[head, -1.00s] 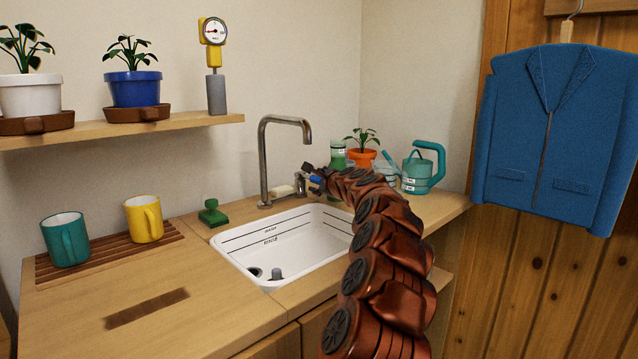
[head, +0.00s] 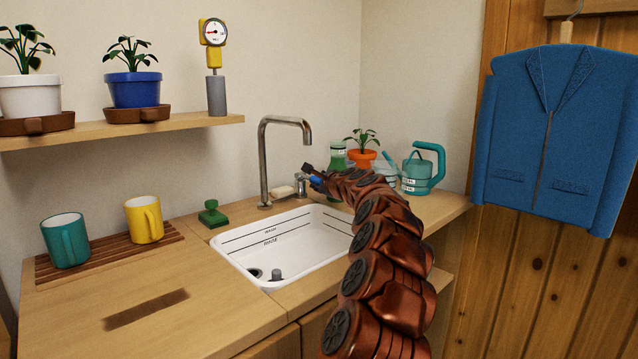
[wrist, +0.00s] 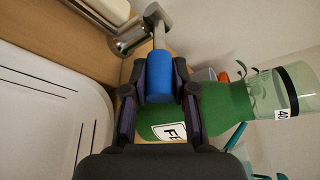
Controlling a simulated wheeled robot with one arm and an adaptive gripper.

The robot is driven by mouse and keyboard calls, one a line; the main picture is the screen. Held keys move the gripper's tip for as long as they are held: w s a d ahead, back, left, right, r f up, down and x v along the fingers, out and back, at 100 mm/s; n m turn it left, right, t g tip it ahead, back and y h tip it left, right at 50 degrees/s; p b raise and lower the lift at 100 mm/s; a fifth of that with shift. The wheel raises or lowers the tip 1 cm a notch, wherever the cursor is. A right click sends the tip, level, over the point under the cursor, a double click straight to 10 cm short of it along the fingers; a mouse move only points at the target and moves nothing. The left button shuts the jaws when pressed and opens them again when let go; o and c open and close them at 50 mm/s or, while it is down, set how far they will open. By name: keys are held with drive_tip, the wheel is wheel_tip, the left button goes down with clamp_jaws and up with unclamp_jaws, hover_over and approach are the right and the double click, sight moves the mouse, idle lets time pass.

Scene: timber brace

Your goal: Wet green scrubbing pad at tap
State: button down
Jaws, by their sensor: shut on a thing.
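The green scrubbing pad (head: 212,213), with a knob-like handle on top, sits on the counter left of the sink. The grey metal tap (head: 264,165) arches over the white sink (head: 245,268); no water shows from its spout. Beside its base is a metal valve with a lever ending in a blue grip (wrist: 148,78). My gripper (head: 309,177) is at this lever, right of the tap. In the wrist view my gripper (wrist: 158,88) is shut around the blue grip, a finger on each side. My arm hides the sink's right part.
A green bottle (wrist: 225,103) stands close beside my gripper, with an orange plant pot (head: 362,158) and teal watering can (head: 420,170) behind. A pale soap bar (head: 283,191) lies by the tap. Two mugs stand on a slatted rack at left.

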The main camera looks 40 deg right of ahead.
drive_tip(key=shift+r+p, duration=0.25)
drive_tip(key=shift+p, duration=0.5)
drive_tip(key=shift+r+g+p, duration=0.2)
drive_tip(key=shift+g+p, duration=0.1)
drive_tip(key=shift+p, duration=1.15)
drive_tip(key=g+p, duration=0.1)
drive_tip(key=p, duration=0.4)
drive_tip(key=shift+r, duration=0.3)
drive_tip(key=shift+f+p, duration=0.1)
drive_tip(key=shift+p, duration=0.6)
drive_tip(key=shift+f, duration=0.1)
drive_tip(key=c, duration=0.9)
unclamp_jaws()
